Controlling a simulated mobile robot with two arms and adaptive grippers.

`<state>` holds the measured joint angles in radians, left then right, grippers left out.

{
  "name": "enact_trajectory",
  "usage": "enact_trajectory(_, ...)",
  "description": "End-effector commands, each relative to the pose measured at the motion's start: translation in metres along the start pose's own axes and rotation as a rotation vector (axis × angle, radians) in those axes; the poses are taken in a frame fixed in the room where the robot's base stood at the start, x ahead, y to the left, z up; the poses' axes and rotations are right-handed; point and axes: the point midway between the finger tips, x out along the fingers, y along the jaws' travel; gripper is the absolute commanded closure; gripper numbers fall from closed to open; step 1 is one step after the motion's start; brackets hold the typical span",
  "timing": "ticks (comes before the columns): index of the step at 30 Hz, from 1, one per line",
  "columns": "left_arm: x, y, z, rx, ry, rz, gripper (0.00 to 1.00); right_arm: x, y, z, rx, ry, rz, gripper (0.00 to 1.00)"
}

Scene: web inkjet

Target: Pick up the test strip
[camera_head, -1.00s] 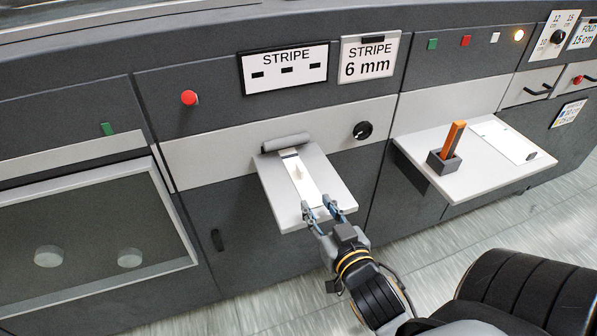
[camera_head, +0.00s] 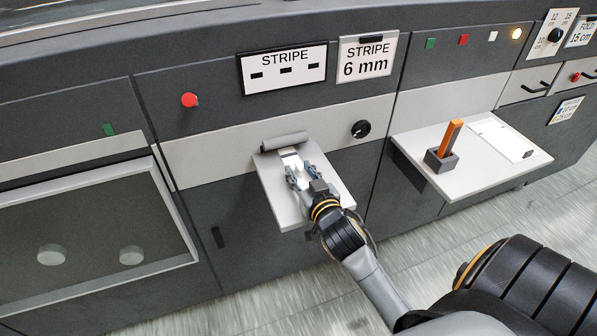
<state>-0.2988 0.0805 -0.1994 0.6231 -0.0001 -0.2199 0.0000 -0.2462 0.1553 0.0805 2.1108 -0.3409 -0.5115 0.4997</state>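The white test strip (camera_head: 290,158) lies on the small grey tray (camera_head: 282,205) below the STRIPE signs, its far end near a grey roller (camera_head: 285,141). My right gripper (camera_head: 298,174) is over the tray with its fingers on either side of the strip. The fingers look spread, and I cannot tell whether they touch the strip. The gripper and wrist hide the near part of the strip. My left gripper is out of view.
To the right, a shelf (camera_head: 470,178) holds an orange tool in a dark holder (camera_head: 441,160) and a white sheet (camera_head: 503,140). A black knob (camera_head: 361,129) and a red button (camera_head: 189,100) are on the panel. A dark window (camera_head: 90,235) is at left.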

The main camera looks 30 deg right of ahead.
Motion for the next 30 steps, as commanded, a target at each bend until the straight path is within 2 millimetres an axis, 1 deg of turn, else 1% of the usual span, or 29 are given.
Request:
enact_trajectory(5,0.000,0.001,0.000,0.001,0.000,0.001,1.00,0.000,0.000,0.000,0.000,0.000,0.000,0.66)
enact_trajectory(6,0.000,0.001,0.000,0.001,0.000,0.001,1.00,0.000,0.000,0.000,0.000,0.000,0.000,0.74)
enact_trajectory(10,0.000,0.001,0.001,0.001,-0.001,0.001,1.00,0.000,0.000,0.000,0.000,0.000,0.000,1.00)
enact_trajectory(23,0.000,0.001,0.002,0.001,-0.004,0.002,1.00,-0.001,0.000,-0.001,0.000,0.001,0.000,1.00)
enact_trajectory(27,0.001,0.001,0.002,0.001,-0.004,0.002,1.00,-0.006,0.000,-0.007,0.002,0.002,-0.001,1.00)
enact_trajectory(30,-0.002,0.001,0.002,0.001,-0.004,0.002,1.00,-0.007,0.000,-0.021,0.000,0.005,0.000,1.00)
